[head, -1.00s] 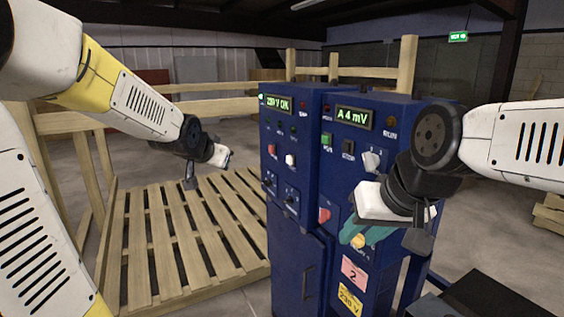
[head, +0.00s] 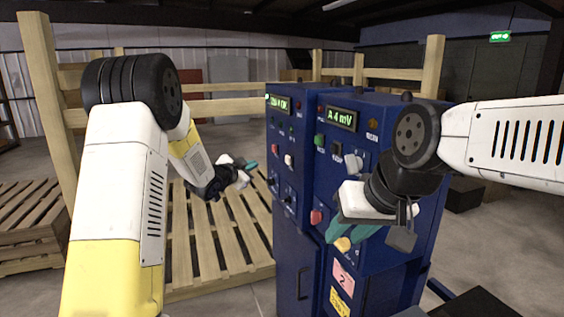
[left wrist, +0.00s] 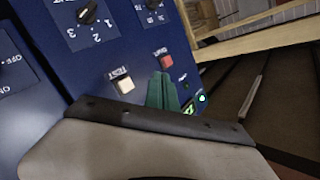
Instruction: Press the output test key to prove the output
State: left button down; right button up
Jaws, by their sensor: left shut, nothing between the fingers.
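The left blue cabinet panel carries a white square key (head: 289,160) and a red key (head: 275,149). In the left wrist view the white key (left wrist: 125,84) has a label that seems to read TEST, and the red key (left wrist: 166,61) is beyond it. My left gripper (head: 250,165) is shut and empty, left of the panel and pointing at it. Its teal fingers (left wrist: 163,92) show between the two keys in the wrist view; contact is not visible. My right gripper (head: 346,231) is in front of the right panel near a yellow knob (head: 343,244); its jaw gap is unclear.
The left display (head: 279,102) seems to read 230 V OK. The right display (head: 341,117) reads A 4 mV. A red button (head: 316,216) and a grey selector (head: 353,162) are close to my right gripper. A wooden pallet (head: 212,245) lies left of the cabinet.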

pick_arm(q)
jog(key=w+d, duration=0.2)
jog(key=d, duration=0.6)
jog(key=shift+w+d, duration=0.2)
jog(key=shift+w, duration=0.15)
jog(key=shift+d, duration=0.15)
dwell(1.9)
jog(key=shift+w+d, duration=0.15)
jog(key=shift+d, duration=0.1)
jog(key=shift+w+d, duration=0.15)
jog(key=shift+d, duration=0.35)
dwell(0.6)
dwell(0.4)
jog(key=shift+s+a, duration=0.3)
jog(key=shift+a, duration=0.55)
jog(key=shift+s+a, duration=0.25)
jog(key=shift+a, duration=0.55)
jog(key=shift+s+a, duration=0.3)
jog(key=shift+a, duration=0.55)
jog(key=shift+s+a, duration=0.25)
jog(key=shift+a, duration=0.55)
